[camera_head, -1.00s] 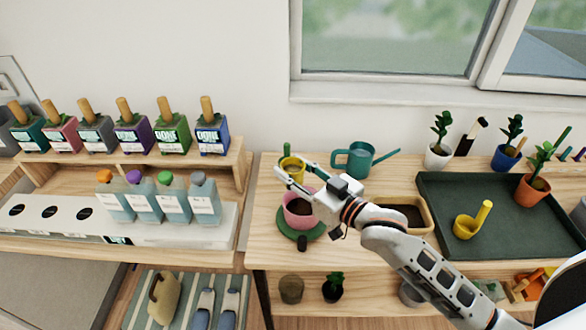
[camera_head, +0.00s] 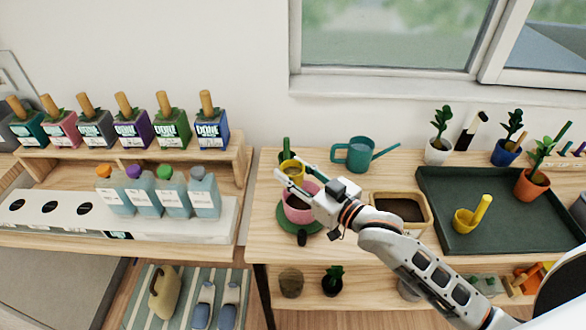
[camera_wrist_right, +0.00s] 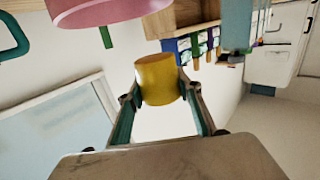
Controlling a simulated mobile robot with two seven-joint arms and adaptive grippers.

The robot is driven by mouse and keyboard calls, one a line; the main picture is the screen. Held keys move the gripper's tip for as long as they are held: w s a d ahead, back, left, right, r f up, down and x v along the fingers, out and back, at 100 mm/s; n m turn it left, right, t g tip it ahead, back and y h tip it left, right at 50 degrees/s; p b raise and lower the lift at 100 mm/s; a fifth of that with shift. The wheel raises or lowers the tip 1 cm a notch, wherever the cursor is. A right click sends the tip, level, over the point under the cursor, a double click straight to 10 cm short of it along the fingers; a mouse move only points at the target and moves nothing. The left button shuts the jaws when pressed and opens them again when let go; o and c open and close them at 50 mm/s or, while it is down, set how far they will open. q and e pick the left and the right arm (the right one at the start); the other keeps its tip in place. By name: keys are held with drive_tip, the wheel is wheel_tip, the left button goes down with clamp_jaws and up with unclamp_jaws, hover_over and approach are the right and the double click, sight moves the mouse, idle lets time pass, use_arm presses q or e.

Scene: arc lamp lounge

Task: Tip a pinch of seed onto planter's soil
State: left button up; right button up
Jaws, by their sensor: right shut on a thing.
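My right gripper (camera_head: 292,172) is shut on a small yellow cup (camera_head: 291,164) and holds it above and behind the pink pot. The cup's open top faces roughly up; a green stick rises at its back, and I cannot tell whether it belongs to it. In the right wrist view the yellow cup (camera_wrist_right: 157,79) sits between the two fingertips. The tan planter (camera_head: 427,210) with dark soil stands to the right of the gripper, partly behind my right arm. What is inside the cup is not clear. My left gripper is out of view.
A pink pot (camera_head: 298,214) stands on a green saucer (camera_head: 288,237) below the gripper. A teal watering can (camera_head: 360,155) is behind. A dark green tray (camera_head: 500,225) at right holds a yellow scoop (camera_head: 465,221) and an orange plant pot (camera_head: 530,187).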

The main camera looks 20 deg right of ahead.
drive_tip(key=shift+f, duration=0.45)
